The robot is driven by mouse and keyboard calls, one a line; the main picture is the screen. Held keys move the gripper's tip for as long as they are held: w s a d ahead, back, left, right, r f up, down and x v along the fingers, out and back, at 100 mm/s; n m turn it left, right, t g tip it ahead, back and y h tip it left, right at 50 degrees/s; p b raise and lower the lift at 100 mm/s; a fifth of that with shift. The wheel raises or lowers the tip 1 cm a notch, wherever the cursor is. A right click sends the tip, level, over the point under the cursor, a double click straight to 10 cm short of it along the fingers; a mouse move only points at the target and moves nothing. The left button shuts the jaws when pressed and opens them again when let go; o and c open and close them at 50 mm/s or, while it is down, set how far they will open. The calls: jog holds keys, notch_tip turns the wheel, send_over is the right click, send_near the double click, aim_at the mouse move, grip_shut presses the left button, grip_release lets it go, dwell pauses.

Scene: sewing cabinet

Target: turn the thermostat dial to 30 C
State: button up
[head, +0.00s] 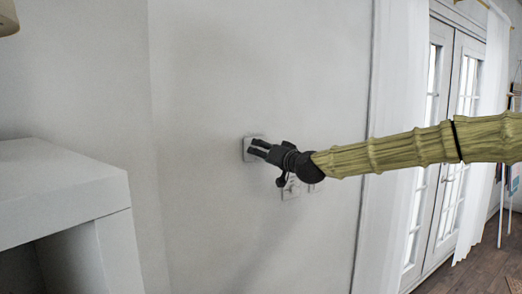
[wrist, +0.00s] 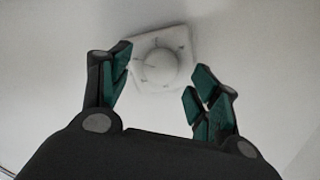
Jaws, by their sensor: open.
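The thermostat is a white square plate (wrist: 181,39) on the wall, with a round white dial (wrist: 160,68) at its middle in the wrist view. In the head view the thermostat (head: 248,155) shows only in part, behind my gripper (head: 257,147). The scale marks are too blurred to read.
White wall plates (head: 291,190) sit just below my gripper, partly hidden by it. A white cabinet (head: 72,195) stands at the left. White curtains (head: 397,90) and glazed doors (head: 443,150) are at the right.

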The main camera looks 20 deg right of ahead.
jog(key=shift+x, duration=0.85)
jog(key=c, duration=1.1)
